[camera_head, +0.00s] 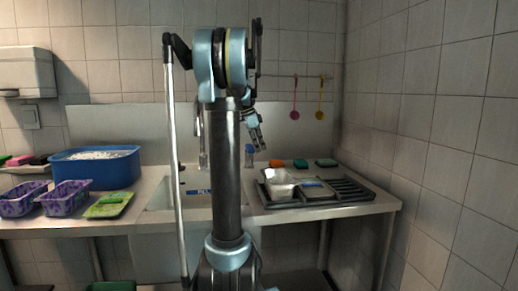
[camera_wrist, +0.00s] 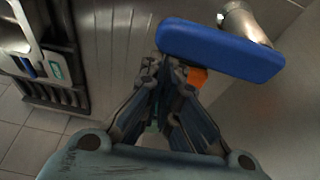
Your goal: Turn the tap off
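The tap's blue handle (camera_wrist: 220,48) is large in the upper middle of the wrist view, joined to a metal tap body (camera_wrist: 243,20). In the head view a small blue part (camera_head: 250,152), probably this handle, shows just below my gripper (camera_head: 257,143). A metal spout (camera_head: 202,150) shows left of my column. In the wrist view my gripper (camera_wrist: 165,72) has its fingertips close together with nothing visible held between them. The tips lie beside the handle's left end; I cannot tell whether they touch it. My column hides part of the sink (camera_head: 165,198).
A black rack (camera_head: 345,190) with a light container (camera_head: 280,184) stands right of the sink. Sponges (camera_head: 276,163) lie behind it. A blue tub (camera_head: 95,166), purple baskets (camera_head: 65,198) and a green tray (camera_head: 109,205) stand at left. Walls bound the back and right.

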